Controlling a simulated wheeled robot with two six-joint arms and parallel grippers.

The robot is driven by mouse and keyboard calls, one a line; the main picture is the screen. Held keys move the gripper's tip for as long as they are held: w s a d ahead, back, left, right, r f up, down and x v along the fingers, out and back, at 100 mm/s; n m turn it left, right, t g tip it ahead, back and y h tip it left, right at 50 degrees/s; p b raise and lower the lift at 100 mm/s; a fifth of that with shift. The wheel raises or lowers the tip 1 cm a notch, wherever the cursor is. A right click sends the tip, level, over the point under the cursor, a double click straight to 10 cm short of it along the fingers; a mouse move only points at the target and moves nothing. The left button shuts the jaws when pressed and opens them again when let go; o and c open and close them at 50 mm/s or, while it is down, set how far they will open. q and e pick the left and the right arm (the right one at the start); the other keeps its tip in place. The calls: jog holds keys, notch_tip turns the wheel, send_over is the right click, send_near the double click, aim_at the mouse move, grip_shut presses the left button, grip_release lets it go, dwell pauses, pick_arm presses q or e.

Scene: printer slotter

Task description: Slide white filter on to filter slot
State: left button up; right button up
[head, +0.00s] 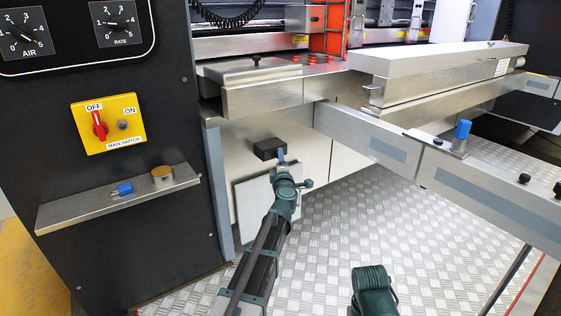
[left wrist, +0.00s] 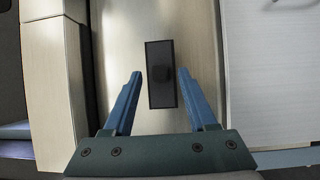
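A pale, nearly square panel (head: 252,208) stands upright at the lower front of the machine; I cannot tell for certain whether it is the white filter. A black block (head: 268,148) sits on the pale metal front above it. In the left wrist view a black rectangular piece (left wrist: 160,98) with a raised middle lies on a pale surface between my fingers. My left gripper (head: 281,157) is close to the black block in the head view. Its blue fingers (left wrist: 160,85) are spread, with a gap on both sides of the black piece. The filter slot cannot be made out.
A dark control cabinet (head: 130,205) with a small shelf (head: 82,211) stands at left. A metal rail (head: 455,186) runs across the right side. The patterned metal floor (head: 345,230) is clear. A teal part of my right arm shows at the bottom.

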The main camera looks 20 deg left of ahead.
dwell(0.3)
pick_arm(q)
jog(key=v, duration=1.3)
jog(key=shift+s+d, duration=0.25)
jog(key=shift+s, duration=0.1)
